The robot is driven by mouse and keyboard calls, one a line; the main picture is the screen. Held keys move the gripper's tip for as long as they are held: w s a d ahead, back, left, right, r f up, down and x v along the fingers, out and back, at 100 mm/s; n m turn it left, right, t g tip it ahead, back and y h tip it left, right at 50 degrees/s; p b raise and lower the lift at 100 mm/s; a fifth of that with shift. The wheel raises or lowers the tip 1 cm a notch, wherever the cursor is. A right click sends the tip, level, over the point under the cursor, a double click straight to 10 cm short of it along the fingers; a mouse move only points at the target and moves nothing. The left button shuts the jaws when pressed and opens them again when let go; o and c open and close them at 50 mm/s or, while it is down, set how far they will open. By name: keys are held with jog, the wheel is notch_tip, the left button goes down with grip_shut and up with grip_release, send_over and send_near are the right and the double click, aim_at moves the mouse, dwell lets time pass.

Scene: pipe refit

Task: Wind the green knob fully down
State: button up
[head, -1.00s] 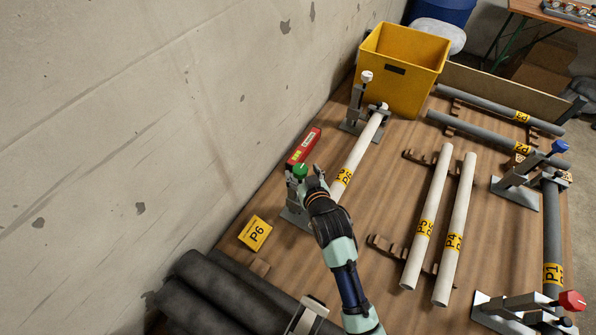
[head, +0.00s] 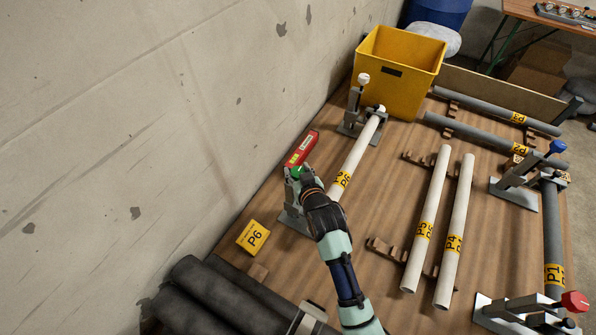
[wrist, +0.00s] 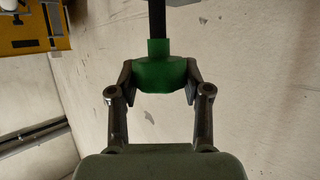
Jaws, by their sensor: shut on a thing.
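The green knob (head: 297,171) sits on the clamp at the near end of pipe P6, left of the middle in the head view. My gripper (head: 305,174) is at the knob, partly hiding it and the clamp (head: 290,215) under it. In the wrist view the green knob (wrist: 160,72) lies between the two fingers of my gripper (wrist: 160,86), which are shut on its sides. A dark spindle runs from the knob toward the top of that view. The white pipe P6 (head: 357,155) runs from this clamp to the far clamp, which has a white knob (head: 363,79).
A red box (head: 302,148) lies by the wall just beyond the green knob. A yellow P6 card (head: 253,236) lies to the left. White pipes P5 (head: 427,220) and P4 (head: 456,230) lie right of my arm. A yellow bin (head: 395,70) stands at the back.

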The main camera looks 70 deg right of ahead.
jog(key=shift+n+t, duration=0.3)
jog(key=n+t+y, duration=0.2)
jog(key=shift+d+n+y, duration=0.1)
jog(key=shift+n+y, duration=0.2)
jog(key=n+y+b, duration=0.1)
jog(key=n+t+y+b, duration=0.1)
jog(key=n+y+b, duration=0.1)
jog(key=shift+f+n+t+y+b, duration=0.25)
jog(key=shift+n+t+y+b, duration=0.05)
jog(key=shift+t+y+b, duration=0.1)
jog(key=n+y+b, duration=0.5)
jog(key=y, duration=0.1)
jog(key=shift+b, duration=0.3)
jog(key=n+g+y+b, duration=0.1)
jog(key=n+y+b, duration=0.2)
jog(key=shift+r+n+y+b, duration=0.15)
jog(key=shift+n+y+b, duration=0.15)
jog(key=shift+y, duration=0.1)
jog(key=o, duration=1.2)
jog(key=shift+c, duration=0.2)
